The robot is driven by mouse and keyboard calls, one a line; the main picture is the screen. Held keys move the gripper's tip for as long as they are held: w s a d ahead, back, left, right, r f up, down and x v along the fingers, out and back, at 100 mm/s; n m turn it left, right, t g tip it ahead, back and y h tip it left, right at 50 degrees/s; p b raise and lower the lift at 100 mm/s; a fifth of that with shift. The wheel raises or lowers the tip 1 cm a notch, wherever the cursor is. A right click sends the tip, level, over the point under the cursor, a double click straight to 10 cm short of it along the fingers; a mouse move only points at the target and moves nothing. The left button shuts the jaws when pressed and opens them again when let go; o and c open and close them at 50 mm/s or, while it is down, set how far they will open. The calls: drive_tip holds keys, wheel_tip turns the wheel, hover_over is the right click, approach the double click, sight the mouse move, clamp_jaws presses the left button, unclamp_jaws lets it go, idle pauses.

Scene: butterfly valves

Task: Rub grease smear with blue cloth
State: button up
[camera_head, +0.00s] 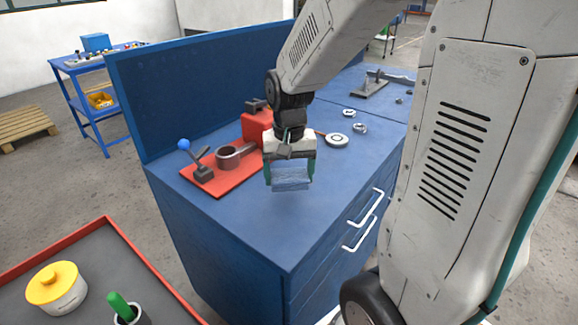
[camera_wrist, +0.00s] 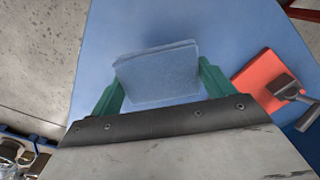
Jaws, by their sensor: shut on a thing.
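My gripper (camera_head: 289,175) is shut on a folded blue cloth (camera_head: 291,181), held between its green fingers over the blue bench top. In the wrist view the cloth (camera_wrist: 158,74) spans the space between both fingers. Its lower edge appears above the bench top (camera_head: 262,221), though I cannot tell the exact gap. I cannot make out a grease smear in either view; part of the bench is hidden behind my gripper and the cloth.
A red plate (camera_head: 214,183) with a dark ring clamp and a blue-knobbed lever stands left of my gripper. A red block (camera_head: 257,128) stands behind. A white disc (camera_head: 337,140) and metal rings lie to the right. The front bench top is clear.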

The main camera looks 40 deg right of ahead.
drive_tip(key=shift+r, duration=1)
